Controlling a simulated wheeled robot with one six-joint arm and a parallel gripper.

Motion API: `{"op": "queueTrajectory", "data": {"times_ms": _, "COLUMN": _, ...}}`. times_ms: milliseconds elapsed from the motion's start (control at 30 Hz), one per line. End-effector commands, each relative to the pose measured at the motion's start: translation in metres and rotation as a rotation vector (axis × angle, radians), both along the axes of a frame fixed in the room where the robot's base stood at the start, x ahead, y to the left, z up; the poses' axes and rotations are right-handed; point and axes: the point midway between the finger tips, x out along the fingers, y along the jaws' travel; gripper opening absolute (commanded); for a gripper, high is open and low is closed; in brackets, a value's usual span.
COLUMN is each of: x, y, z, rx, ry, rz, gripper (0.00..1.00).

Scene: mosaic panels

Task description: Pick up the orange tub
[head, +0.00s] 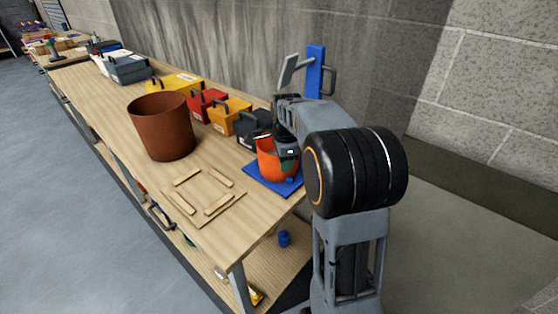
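The orange tub (279,167) stands on a blue mat (269,185) near the right end of the wooden workbench. My gripper (287,158) is over the tub, at its rim or inside its opening. My arm and wrist hide the tub's right side and part of its top. The fingertips are too hidden and small to tell whether they are open or shut, or touching the tub.
A brown cylindrical bin (162,128) stands left of the tub. A wooden square frame (203,193) lies in front. A black box (252,128), an orange box (229,116) and a red box (206,103) line the wall side. A blue post (315,72) rises behind my arm.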

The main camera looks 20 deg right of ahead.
Motion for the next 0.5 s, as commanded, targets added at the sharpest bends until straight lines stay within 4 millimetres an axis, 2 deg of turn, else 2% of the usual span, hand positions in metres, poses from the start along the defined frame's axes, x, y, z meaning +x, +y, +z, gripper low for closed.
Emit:
{"op": "queueTrajectory", "data": {"times_ms": 133, "x": 0.0004, "y": -0.0001, "z": -0.0105, "rx": 0.0, "ry": 0.0, "rz": 0.0, "gripper": 0.33}}
{"op": "queueTrajectory", "data": {"times_ms": 400, "x": 0.0006, "y": -0.0001, "z": -0.0119, "rx": 0.0, "ry": -0.001, "rz": 0.0, "gripper": 0.33}}
{"op": "queueTrajectory", "data": {"times_ms": 500, "x": 0.0006, "y": -0.0001, "z": -0.0118, "rx": 0.0, "ry": -0.001, "rz": 0.0, "gripper": 0.23}}
